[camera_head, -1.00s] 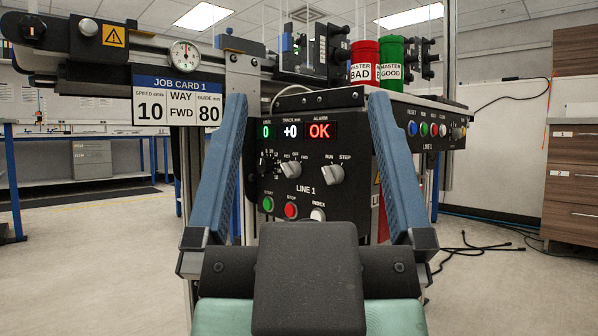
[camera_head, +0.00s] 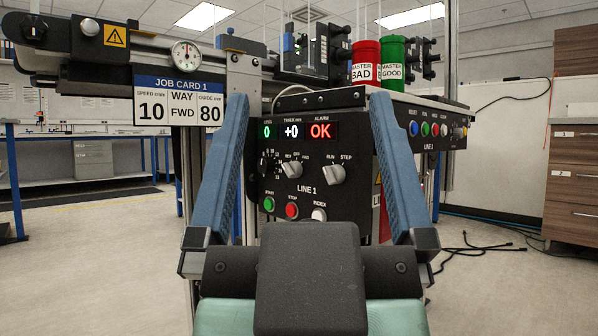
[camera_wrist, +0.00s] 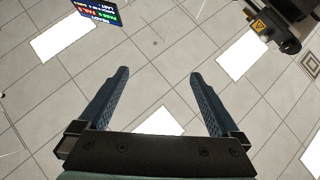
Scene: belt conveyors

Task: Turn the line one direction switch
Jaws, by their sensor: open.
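The line one direction switch (camera_head: 291,169) is a light grey knob on the black LINE 1 panel (camera_head: 340,205), marked REV, OFF and FWD. I cannot tell for sure which mark it points at. My gripper (camera_head: 308,95) is open and empty in the head view, with its two blue fingers pointing upward on either side of the panel face, nearer the camera. The switch shows between the fingers, below their tips, and nothing touches it. In the wrist view my gripper (camera_wrist: 158,72) is open below ceiling tiles and lights; the switch is out of that view.
A RUN/STEP knob (camera_head: 334,174) is right of the switch. Green start (camera_head: 269,204), red stop (camera_head: 292,210) and white index (camera_head: 319,214) buttons sit below. A job card (camera_head: 166,98) reads WAY FWD. Red (camera_head: 366,62) and green (camera_head: 391,62) cans stand on top.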

